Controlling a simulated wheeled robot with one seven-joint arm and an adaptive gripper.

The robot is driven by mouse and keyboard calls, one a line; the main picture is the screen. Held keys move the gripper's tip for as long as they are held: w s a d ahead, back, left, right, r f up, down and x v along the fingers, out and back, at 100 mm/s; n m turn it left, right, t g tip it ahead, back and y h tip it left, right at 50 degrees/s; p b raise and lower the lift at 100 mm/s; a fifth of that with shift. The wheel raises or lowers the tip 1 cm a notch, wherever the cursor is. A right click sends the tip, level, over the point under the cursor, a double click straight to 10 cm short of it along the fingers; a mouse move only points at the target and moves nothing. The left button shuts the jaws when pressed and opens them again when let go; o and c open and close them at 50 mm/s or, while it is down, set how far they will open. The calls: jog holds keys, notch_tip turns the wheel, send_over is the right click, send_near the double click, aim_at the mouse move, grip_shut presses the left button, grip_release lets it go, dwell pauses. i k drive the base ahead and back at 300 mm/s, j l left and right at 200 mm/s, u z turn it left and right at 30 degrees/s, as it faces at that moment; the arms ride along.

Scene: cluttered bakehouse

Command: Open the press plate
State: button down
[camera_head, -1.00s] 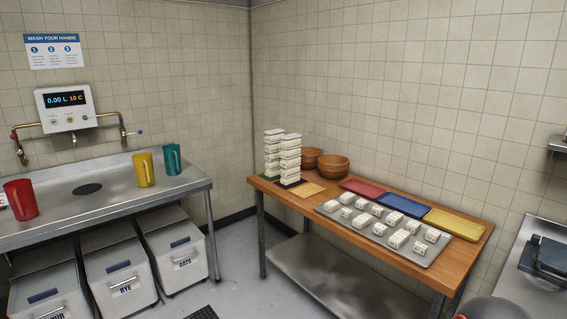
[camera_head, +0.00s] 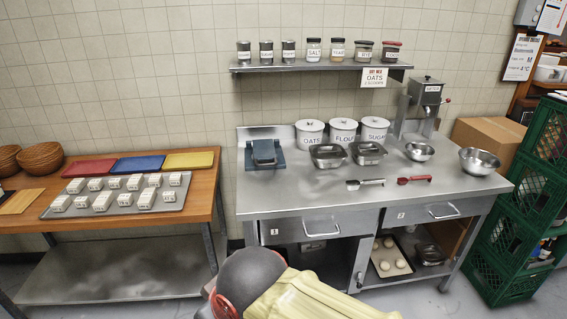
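A small dark blue press-like device (camera_head: 265,152) sits at the left end of the steel bench (camera_head: 300,190), near the wall. It has a flat base and a raised block or plate on top. It is too small to tell whether its plate is open or shut. Part of my arm shows at the bottom middle, in front of the bench. My gripper is not in view.
White canisters (camera_head: 310,132), steel pans (camera_head: 328,156), bowls (camera_head: 420,152), red tongs (camera_head: 413,180) and a dispenser (camera_head: 425,95) stand on the bench. A shelf (camera_head: 310,68) hangs above. Green crates (camera_head: 510,215) stand right, a wooden table (camera_head: 205,190) left. The bench's front left is clear.

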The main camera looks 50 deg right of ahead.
aim_at(263, 150)
jog(key=z, duration=1.35)
jog(key=i+l+z, duration=0.25)
jog(key=l, duration=0.25)
jog(key=i+l+z, duration=0.3)
jog(key=i+l, duration=0.15)
